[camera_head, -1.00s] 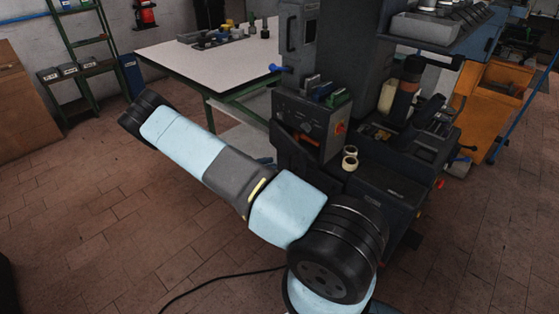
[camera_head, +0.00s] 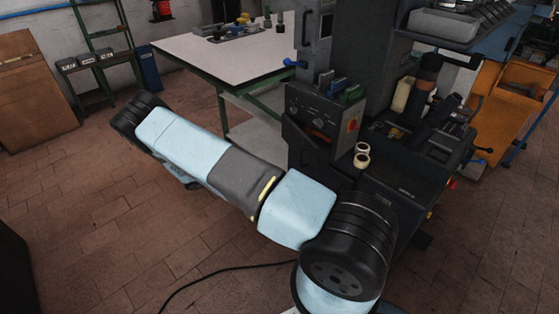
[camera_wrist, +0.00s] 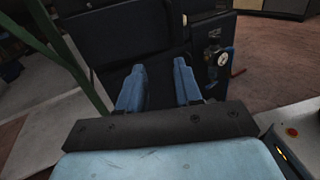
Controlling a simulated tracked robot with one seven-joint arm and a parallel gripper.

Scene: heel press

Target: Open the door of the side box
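The heel press (camera_head: 375,50) is a tall dark grey machine right of centre in the head view. A narrow dark box (camera_head: 313,40) with a small handle is on its left side and looks closed. I take it for the side box. In the wrist view, my gripper (camera_wrist: 160,78) has two blue fingers standing apart with nothing between them. It points at dark machine panels (camera_wrist: 130,40); I cannot tell whether one is the side box's door. The gripper is hidden in the head view.
A control panel (camera_head: 324,112) with knobs juts out below the box. A white-topped table (camera_head: 215,58) with green legs stands behind my arm. A gauge (camera_wrist: 224,59) is right of my fingers. A black cable (camera_head: 225,270) lies on the otherwise open brick floor.

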